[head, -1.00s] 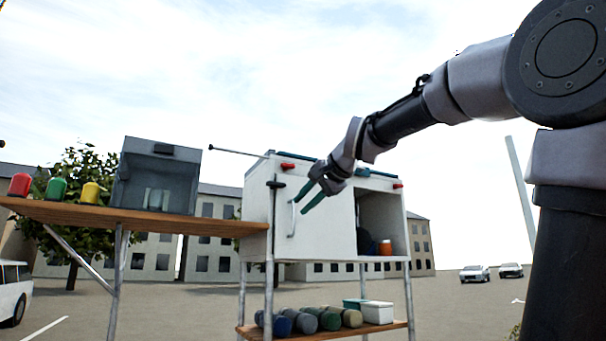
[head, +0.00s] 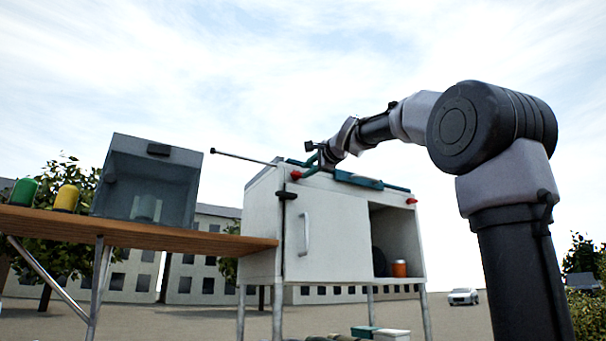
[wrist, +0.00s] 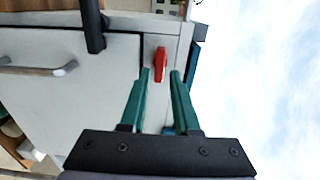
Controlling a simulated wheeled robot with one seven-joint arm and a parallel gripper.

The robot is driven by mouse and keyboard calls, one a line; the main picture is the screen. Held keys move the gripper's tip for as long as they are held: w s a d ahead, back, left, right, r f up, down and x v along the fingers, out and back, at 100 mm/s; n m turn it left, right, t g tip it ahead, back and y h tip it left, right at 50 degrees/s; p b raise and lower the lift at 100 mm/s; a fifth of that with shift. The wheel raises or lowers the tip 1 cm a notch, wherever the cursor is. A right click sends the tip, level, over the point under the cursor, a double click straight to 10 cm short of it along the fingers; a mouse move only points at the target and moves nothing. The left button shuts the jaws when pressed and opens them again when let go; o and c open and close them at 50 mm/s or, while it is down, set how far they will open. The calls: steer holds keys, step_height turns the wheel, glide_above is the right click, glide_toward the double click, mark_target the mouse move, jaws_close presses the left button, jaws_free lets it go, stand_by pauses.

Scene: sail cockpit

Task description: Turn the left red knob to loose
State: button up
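The left red knob (head: 295,174) sits near the top left of the front of the white cabinet (head: 262,225). In the wrist view the red knob (wrist: 160,60) lies tilted against the pale panel, just ahead of the fingertips and in line with the gap between them. My gripper (wrist: 160,73) is open, with its two green fingers on either side of that line; contact with the knob cannot be told. In the head view my gripper (head: 307,167) is at the cabinet's upper left edge. A second red knob (head: 411,201) is on the right.
A black latch (head: 287,195) and a door handle (head: 304,233) are below the left knob. A thin rod (head: 240,157) sticks out leftward. A wooden table (head: 130,229) with a grey box (head: 150,185) stands left. An open compartment holds an orange container (head: 399,268).

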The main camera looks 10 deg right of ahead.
mark_target(298, 175)
steer(key=shift+x, duration=1.65)
jaws_close()
steer(key=shift+n, duration=0.3)
steer(key=shift+f+n, duration=0.1)
steer(key=shift+n, duration=8.5)
